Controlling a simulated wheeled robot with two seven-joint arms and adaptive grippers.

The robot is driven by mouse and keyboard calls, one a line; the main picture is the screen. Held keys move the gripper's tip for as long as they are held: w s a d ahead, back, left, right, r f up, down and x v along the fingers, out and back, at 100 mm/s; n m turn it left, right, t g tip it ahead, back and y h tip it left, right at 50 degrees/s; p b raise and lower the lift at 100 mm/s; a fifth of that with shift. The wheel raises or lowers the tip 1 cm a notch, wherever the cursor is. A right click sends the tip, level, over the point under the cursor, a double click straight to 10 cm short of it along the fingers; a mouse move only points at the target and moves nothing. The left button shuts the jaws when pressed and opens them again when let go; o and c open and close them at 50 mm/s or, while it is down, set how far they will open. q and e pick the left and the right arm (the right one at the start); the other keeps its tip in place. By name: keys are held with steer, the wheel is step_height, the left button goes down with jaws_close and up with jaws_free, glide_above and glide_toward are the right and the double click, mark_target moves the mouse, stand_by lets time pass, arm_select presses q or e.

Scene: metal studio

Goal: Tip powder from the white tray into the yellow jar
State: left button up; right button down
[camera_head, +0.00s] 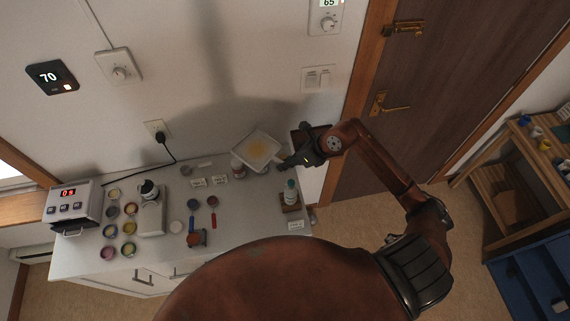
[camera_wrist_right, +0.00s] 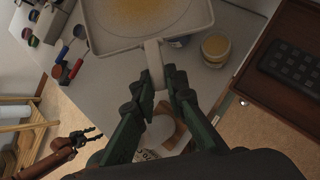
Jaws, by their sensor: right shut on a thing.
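The white tray (camera_head: 241,146) is held up near the wall end of the counter, with a patch of orange-yellow powder (camera_head: 259,150) on it. My right gripper (camera_head: 283,164) is shut on the tray's handle (camera_wrist_right: 154,62). The tray looks tilted, but the head view does not show how far. In the right wrist view, a small jar with yellowish contents (camera_wrist_right: 215,48) stands beside the tray's rim; I cannot tell for sure that it is the yellow jar. My left gripper (camera_wrist_right: 97,133) shows small at the lower left of that view, its fingers apart and empty.
Several small jars of coloured powder (camera_head: 129,227) stand at the counter's left, near a display box (camera_head: 75,207). Red and blue scoops (camera_head: 212,203) lie mid-counter. A bottle on a wooden base (camera_head: 290,191) stands below my right gripper. Small labels lie on the counter.

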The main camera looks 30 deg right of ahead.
steer(key=shift+s+d+f+m+t+y+b, duration=0.1)
steer(key=shift+d+f+m+t+y+b, duration=0.25)
steer(key=shift+y+b, duration=1.2)
steer(key=shift+d+f+m+t+y+b, duration=0.15)
steer(key=shift+f+t+y+b, duration=0.3)
steer(key=shift+b, duration=2.05)
steer(key=shift+s+d+f+m+t+y+b, duration=0.1)
steer(key=shift+d+f+t+y+b, duration=0.25)
steer(key=shift+y+b, duration=1.25)
